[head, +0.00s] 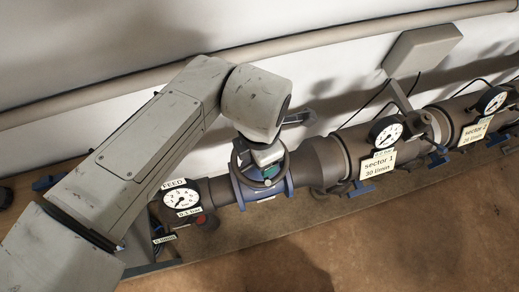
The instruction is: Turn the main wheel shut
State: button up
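The main wheel (234,160) is a dark round handwheel above a blue valve body (262,193) on the brown pipe, near the middle of the head view. My arm reaches over it from the left. My gripper (267,172) points down at the wheel, within the outline of its rim. The arm's end hides the far part of the wheel and most of the fingers. I cannot tell whether the fingers touch the wheel or how far apart they are.
A feed gauge (180,197) stands left of the valve. To the right are the sector 1 sign (378,166) and sector 2 sign (474,133), with gauges and blue levers. A grey box (423,50) rises behind the pipe. The brown floor in front is clear.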

jog(key=c, duration=1)
